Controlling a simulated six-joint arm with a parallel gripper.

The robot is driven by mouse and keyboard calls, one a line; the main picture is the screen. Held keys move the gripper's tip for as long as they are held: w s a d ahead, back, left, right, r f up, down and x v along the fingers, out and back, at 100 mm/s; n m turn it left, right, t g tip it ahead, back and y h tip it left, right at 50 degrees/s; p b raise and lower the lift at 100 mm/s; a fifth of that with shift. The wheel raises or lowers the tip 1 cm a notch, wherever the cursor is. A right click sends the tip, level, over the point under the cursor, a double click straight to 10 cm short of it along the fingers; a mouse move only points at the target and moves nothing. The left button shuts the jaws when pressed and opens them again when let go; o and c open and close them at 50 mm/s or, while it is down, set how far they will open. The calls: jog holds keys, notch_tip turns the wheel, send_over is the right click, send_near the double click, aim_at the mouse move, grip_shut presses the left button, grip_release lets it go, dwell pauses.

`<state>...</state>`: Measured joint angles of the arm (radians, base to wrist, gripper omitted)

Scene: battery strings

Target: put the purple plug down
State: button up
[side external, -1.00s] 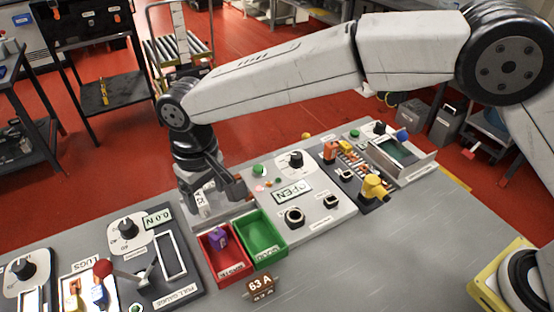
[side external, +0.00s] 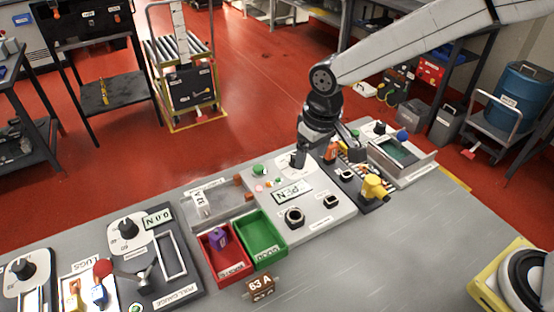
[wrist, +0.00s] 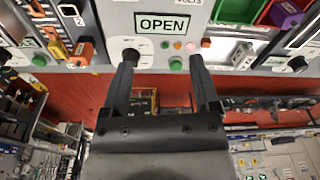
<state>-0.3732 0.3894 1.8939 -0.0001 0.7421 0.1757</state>
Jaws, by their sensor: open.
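The purple plug (side external: 220,236) sits in the red bin (side external: 209,262) beside the green bin. It also shows in the wrist view (wrist: 286,13) at the upper right, inside the red bin (wrist: 268,14). My gripper (side external: 326,158) is open and empty. It is above the back part of the grey panel with the OPEN display, well to the right of the red bin. In the wrist view the two fingers (wrist: 163,58) stand apart with nothing between them. The left fingertip overlaps the panel's dial.
The grey panel (side external: 330,217) has an OPEN display (side external: 292,194) and two dark sockets. The green bin (side external: 261,236) looks empty. An orange part (side external: 331,150) and a yellow part (side external: 374,187) stand right of the panel.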

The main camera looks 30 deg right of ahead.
jog(key=s+d+f+m+t, duration=0.1)
jog(key=s+d+f+m, duration=0.1)
jog(key=s+d, duration=1.1)
jog(key=d+f, duration=0.1)
jog(key=d, duration=0.2)
jog(key=shift+s+h, duration=0.2)
jog(key=shift+h, duration=0.1)
